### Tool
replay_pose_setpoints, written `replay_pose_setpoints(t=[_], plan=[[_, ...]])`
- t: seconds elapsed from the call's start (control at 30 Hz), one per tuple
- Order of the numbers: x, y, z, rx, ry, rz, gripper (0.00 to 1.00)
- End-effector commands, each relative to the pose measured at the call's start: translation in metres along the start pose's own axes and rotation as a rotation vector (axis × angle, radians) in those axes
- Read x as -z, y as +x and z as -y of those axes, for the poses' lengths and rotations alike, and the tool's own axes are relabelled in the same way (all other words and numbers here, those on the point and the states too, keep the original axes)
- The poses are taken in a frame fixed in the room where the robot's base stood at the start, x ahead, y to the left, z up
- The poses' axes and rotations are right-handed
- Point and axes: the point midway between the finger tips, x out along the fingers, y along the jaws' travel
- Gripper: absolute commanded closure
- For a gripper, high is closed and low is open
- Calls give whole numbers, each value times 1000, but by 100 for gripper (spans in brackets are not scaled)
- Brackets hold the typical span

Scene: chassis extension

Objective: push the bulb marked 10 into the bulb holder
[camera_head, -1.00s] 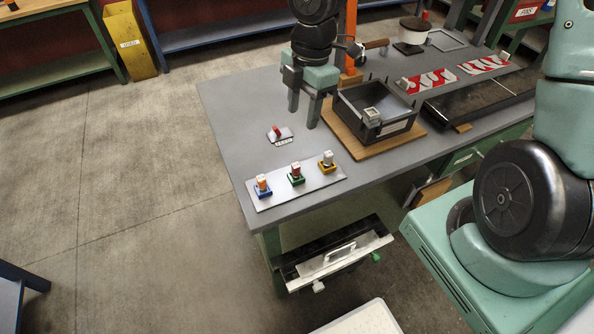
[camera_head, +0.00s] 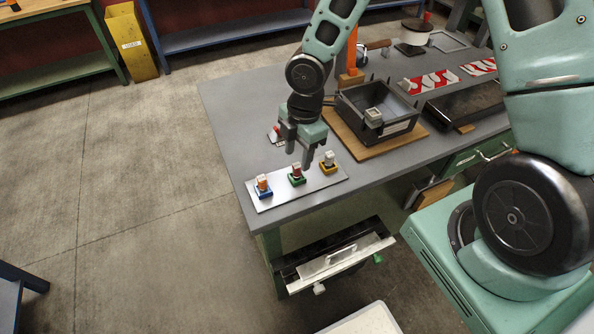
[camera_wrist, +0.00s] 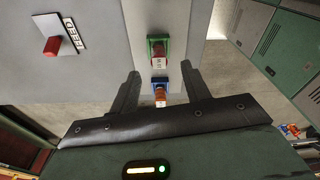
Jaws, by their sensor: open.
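Three small bulbs stand in coloured square holders on a pale plate (camera_head: 283,199). An orange-and-white bulb (camera_head: 262,181) is in the blue holder (camera_head: 264,193), a red one with a white label (camera_head: 296,171) in the green holder (camera_head: 297,181), and a whitish one (camera_head: 329,158) in the yellow holder (camera_head: 328,169). I cannot read which is marked 10. My gripper (camera_head: 299,160) is open and points down just above the green holder. In the wrist view, the red bulb (camera_wrist: 158,61) and the orange bulb (camera_wrist: 160,98) show between my fingers (camera_wrist: 160,72), apparently untouched.
A red knob on a labelled plate (camera_wrist: 53,46) lies behind the bulbs, partly hidden by my gripper in the head view. A black bin (camera_head: 372,117) on a wooden board stands to the right. An open drawer (camera_head: 335,262) juts out below the table's front edge.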

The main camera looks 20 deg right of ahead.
Motion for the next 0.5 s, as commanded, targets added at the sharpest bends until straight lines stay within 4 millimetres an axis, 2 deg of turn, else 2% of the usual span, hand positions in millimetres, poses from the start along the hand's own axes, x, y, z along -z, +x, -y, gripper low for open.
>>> replay_pose_setpoints(t=[0.23, 0.5], plan=[[0, 6, 0, 2, 0, -1, 53], [-3, 45, 0, 3, -2, 0, 53]])
